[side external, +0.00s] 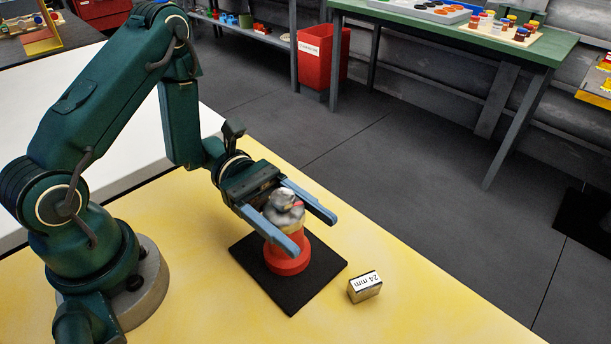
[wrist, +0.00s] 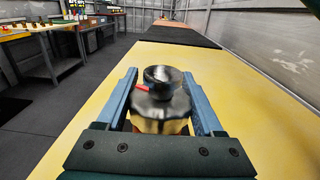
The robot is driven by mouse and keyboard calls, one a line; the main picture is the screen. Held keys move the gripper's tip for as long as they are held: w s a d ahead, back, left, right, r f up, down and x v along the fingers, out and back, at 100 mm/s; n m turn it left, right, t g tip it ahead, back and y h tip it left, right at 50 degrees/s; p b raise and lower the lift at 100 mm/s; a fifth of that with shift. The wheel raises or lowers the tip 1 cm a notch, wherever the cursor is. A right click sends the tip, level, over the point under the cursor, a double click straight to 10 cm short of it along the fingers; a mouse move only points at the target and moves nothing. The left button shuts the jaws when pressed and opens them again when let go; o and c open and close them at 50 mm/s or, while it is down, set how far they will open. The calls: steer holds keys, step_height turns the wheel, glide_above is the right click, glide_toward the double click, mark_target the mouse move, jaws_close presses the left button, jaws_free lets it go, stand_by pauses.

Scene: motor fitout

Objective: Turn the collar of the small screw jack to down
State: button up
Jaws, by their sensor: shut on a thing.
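The small screw jack stands upright on a black mat (side external: 315,285), with a red base (side external: 287,262) and a silvery metal collar (side external: 284,212) on top. A small red mark (side external: 299,204) shows at the collar's upper part. My gripper (side external: 313,232) has its two blue fingers on either side of the collar and is shut on it. In the wrist view the collar (wrist: 160,108) lies between the fingers, with a round dark top (wrist: 163,78) above it and the red mark to its left. The metal looks blurred. The fingers hide part of the jack's body.
A metal block labelled "24 mm" (side external: 364,287) lies on the yellow table (side external: 430,310), to the right of the mat. The yellow surface around the mat is otherwise clear. A green bench (side external: 540,48) and a red bin (side external: 322,58) stand well behind.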

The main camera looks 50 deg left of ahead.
mark_target(270, 201)
steer(key=o, duration=1.4)
steer(key=shift+a, duration=2.55)
